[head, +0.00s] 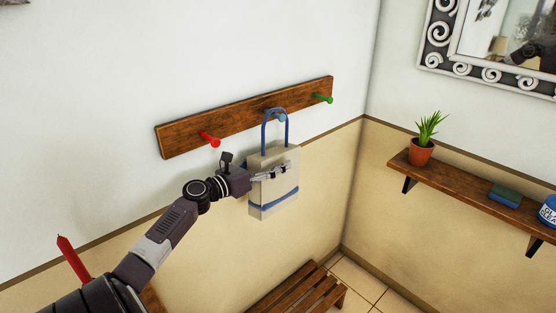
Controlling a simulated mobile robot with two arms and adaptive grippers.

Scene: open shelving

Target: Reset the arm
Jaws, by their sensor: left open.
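My left arm reaches in from the lower left of the head view. Its gripper (278,172) is open, with the fingers in front of a beige bag (273,192) with blue handles and a blue band. The bag hangs by its handle from the blue peg (281,117) in the middle of a wooden peg rail (240,117) on the wall. I cannot tell whether the fingers touch the bag. My right gripper is not in view.
A red peg (210,140) and a green peg (324,98) stick out of the rail. A wooden shelf (460,181) at right holds a potted plant (421,150), a blue-green box (504,196) and a blue jar (548,210). A slatted bench (300,293) stands below.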

